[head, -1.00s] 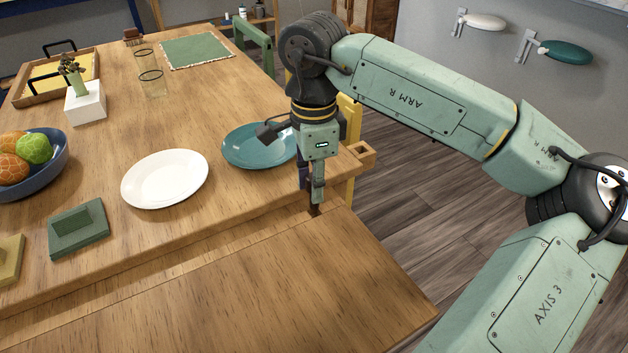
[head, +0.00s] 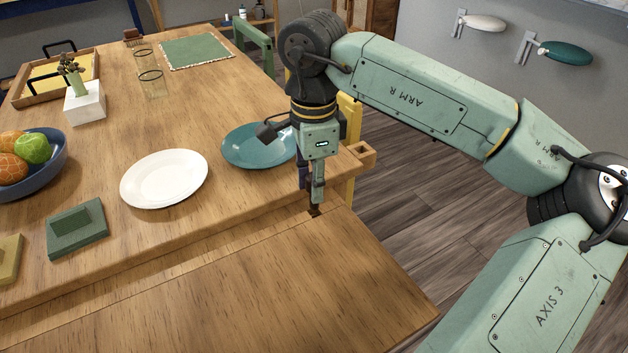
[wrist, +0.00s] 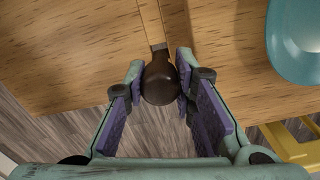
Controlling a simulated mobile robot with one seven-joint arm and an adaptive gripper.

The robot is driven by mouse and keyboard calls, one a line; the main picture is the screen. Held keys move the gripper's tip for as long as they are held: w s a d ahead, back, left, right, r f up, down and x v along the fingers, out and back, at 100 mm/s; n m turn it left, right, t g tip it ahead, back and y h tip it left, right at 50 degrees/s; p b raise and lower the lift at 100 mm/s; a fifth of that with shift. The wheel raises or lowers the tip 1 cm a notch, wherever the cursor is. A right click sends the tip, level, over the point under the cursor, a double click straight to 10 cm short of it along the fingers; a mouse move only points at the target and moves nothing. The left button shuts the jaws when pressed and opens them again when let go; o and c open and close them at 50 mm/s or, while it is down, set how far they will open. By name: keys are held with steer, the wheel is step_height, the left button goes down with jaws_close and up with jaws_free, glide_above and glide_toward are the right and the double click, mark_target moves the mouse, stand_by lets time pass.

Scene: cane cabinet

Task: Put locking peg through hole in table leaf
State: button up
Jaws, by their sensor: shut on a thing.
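My gripper (head: 316,200) points down at the right end of the seam between the table and the table leaf (head: 250,290). In the wrist view its two purple-padded fingers (wrist: 160,78) are closed on the dark brown, round-headed locking peg (wrist: 161,84). In the head view only a small dark part of the peg (head: 314,211) shows below the fingers, at the leaf's corner. The hole in the leaf is hidden under the peg and fingers; I cannot tell whether the peg's tip is in it.
Open floor lies to the right.

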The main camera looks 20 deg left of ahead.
mark_target(314, 208)
steer(key=shift+f+b, duration=2.2)
steer(key=shift+f, duration=0.4)
steer(key=o, duration=1)
steer(key=shift+r, duration=0.1)
steer(key=shift+o, duration=0.2)
steer(key=shift+w+r, duration=0.1)
steer(key=shift+r, duration=0.45)
step_height(314, 208, up, 11)
steer(key=shift+f, duration=0.1)
steer(key=shift+s, duration=0.2)
